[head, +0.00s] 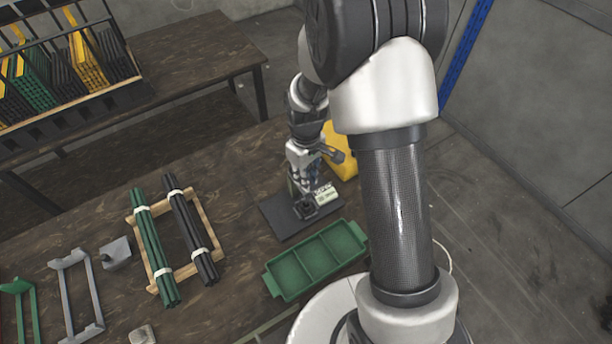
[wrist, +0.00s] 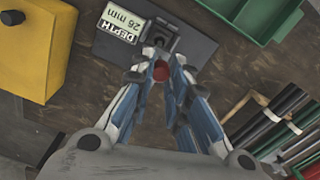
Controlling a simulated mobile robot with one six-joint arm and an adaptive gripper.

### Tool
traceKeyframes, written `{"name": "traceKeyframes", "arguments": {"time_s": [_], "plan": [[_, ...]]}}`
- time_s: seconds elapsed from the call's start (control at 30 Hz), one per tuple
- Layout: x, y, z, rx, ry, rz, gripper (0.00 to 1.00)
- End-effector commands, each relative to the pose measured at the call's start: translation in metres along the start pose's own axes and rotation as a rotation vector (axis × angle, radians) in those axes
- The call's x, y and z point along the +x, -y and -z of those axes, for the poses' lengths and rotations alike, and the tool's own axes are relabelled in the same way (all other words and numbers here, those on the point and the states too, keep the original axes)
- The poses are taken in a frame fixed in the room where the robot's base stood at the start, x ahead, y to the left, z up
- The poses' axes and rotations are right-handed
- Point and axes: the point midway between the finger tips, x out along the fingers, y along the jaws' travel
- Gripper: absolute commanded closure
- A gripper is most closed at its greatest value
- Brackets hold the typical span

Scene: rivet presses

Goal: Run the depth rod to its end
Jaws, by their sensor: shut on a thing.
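A depth gauge stands on a dark base plate (head: 275,217), on the wooden table in the head view. In the wrist view its white label (wrist: 121,22) reads "DEPTH 26 mm" and lies beside a dark block (wrist: 160,34) on the plate. My gripper (wrist: 160,76) points down over the plate. Its fingers are shut on a red round end (wrist: 161,71), which looks like the top of the depth rod. The rod's lower part is hidden behind the red end and the fingers. In the head view the arm and gripper cover much of the gauge.
A green three-compartment tray (head: 268,279) lies just in front of the plate. A yellow block (head: 343,160) stands behind the gauge. Bundles of green rods (head: 151,245) and black rods (head: 190,232) lie on a wooden rack to the left. Bare table separates rack and plate.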

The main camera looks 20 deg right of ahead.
Motion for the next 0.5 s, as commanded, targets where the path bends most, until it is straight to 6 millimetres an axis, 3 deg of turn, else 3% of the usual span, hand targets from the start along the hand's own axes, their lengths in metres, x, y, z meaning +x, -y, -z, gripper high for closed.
{"name": "traceKeyframes", "arguments": {"time_s": [0.07,0.1,0.4,0.5], "plan": [[-0.0039,-0.0022,0.005,0.0,-0.014,-0.008,1.0],[-0.004,-0.0023,0.0052,0.0,-0.014,-0.008,0.84],[-0.0024,-0.0016,0.0034,0.0,-0.009,-0.005,0.64],[-0.002,-0.0014,0.0029,0.0,-0.008,-0.004,0.62]]}}
